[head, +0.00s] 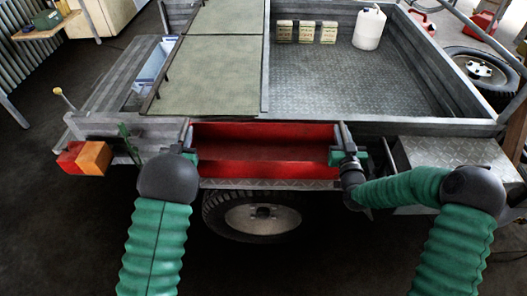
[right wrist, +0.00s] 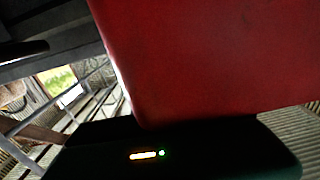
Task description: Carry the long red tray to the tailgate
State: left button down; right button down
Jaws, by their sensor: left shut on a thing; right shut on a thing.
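The long red tray (head: 265,145) lies crosswise in front of the grey trailer's near side, above the wheel, in the head view. My left gripper (head: 191,150) is shut on its left end. My right gripper (head: 337,155) is shut on its right end. The tray looks level and empty. I cannot tell whether its underside touches the metal ledge below it. In the right wrist view the tray (right wrist: 215,55) fills the upper right, close to the dark gripper body. The fingertips are mostly hidden by the tray ends. I cannot tell which edge is the tailgate.
The open trailer bed (head: 330,85) has bare floor, with three small boxes (head: 307,32) and a white jug (head: 369,28) at its back. Greenish panels (head: 215,75) cover the left part. A wheel (head: 262,218) is below the tray. An orange lamp (head: 95,157) sticks out at left.

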aim_at(184, 128)
pick_arm(q)
jog(key=shift+r, duration=0.15)
pick_arm(e)
jog(key=shift+r, duration=0.15)
